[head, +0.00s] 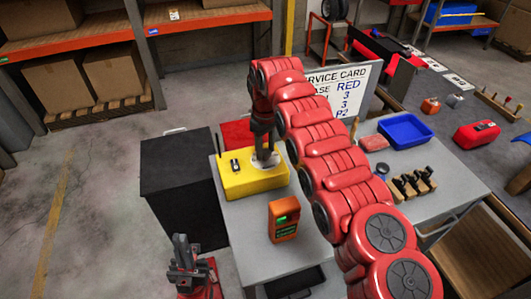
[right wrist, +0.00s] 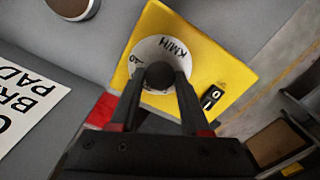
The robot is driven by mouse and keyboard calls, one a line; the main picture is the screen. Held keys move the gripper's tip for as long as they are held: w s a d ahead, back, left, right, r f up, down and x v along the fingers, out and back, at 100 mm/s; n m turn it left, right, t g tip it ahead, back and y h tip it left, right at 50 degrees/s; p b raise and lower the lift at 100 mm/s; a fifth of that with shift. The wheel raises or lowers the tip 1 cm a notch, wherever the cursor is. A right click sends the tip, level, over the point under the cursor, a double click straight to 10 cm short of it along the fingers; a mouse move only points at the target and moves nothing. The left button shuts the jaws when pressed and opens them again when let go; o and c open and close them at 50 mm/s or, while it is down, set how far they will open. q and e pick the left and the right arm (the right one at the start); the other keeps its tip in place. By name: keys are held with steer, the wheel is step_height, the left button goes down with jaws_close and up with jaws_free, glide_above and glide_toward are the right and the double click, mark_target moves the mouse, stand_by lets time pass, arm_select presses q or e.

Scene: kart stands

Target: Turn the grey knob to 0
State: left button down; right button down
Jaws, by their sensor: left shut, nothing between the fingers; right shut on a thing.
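The yellow box (head: 237,186) stands on the grey table and also fills the middle of the right wrist view (right wrist: 248,62). A white dial (right wrist: 148,50) marked "KM/H" lies on its top, with the dark grey knob (right wrist: 160,72) at its centre. My right gripper (head: 264,155) comes down from above and is shut on the knob; its fingertips (right wrist: 160,80) sit on either side of it. The knob's pointer and most dial numbers are hidden or too small to read. My left gripper (head: 182,245) is shut and empty at the lower left, away from the box.
A small black switch (head: 235,165) sits on the box. An orange device (head: 284,222) with a green screen stands in front of it. A service card (head: 345,82) stands behind, partly covered by my right arm. A black cabinet (head: 175,180) is left; a blue tray (head: 405,130) is right.

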steer(key=n, duration=0.2)
steer(key=shift+n, duration=0.4)
steer(key=n, duration=0.3)
steer(key=shift+n, duration=0.3)
steer(key=n, duration=0.6)
steer(key=shift+c, duration=1.8)
jaws_free()
